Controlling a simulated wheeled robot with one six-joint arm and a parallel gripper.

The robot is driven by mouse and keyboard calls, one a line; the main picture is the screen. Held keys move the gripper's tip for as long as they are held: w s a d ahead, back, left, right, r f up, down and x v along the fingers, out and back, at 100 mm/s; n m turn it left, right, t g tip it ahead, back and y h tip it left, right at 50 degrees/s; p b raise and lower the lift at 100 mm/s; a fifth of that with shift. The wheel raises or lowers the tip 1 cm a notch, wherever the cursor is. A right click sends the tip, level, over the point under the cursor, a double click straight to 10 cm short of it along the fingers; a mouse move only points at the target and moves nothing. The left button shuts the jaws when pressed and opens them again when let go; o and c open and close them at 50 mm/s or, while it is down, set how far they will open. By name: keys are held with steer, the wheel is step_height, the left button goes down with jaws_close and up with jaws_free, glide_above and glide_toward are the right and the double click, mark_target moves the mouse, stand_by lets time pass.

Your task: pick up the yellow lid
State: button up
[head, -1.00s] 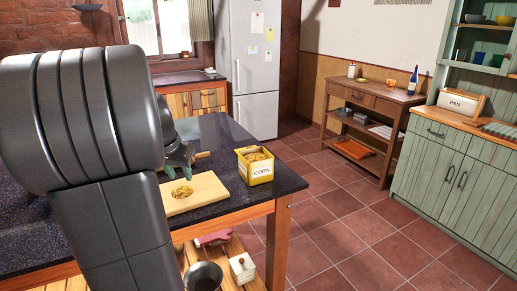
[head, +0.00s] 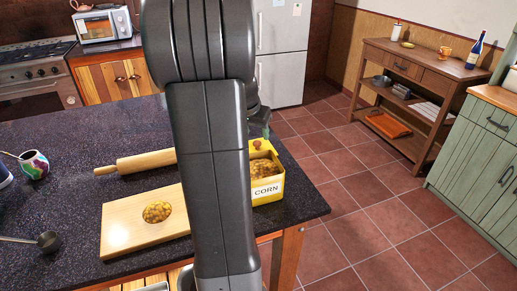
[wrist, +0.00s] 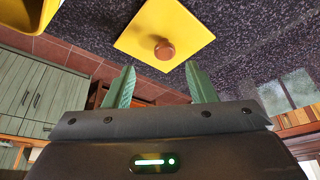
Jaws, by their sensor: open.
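The yellow lid (wrist: 190,28) is a flat square with a round brown knob (wrist: 164,48) in its middle. In the wrist view it lies on the dark speckled counter just beyond my gripper (wrist: 157,66). The two green fingers are apart with nothing between them, and the knob sits ahead of the gap. The yellow CORN tin (head: 267,191) stands open at the counter's right end, full of corn-coloured bits. Its open top also shows at the wrist view's upper left (wrist: 42,22).
A wooden board (head: 125,222) with a small corn-coloured heap lies left of the tin. A rolling pin (head: 145,162) lies behind the board. A ladle (head: 48,240) and a patterned cup (head: 34,164) are farther left. The tiled floor to the right is clear.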

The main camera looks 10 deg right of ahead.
mark_target(257, 142)
steer(key=shift+f, duration=0.2)
steer(key=shift+w+a+p+x, duration=0.1)
steer(key=shift+p+x, duration=0.1)
steer(key=shift+x, duration=1.1)
steer(key=shift+w+a+p+x, duration=0.15)
steer(key=shift+p+x, duration=0.05)
steer(key=shift+x, duration=1.1)
steer(key=shift+c, duration=0.2)
steer(key=c, duration=1)
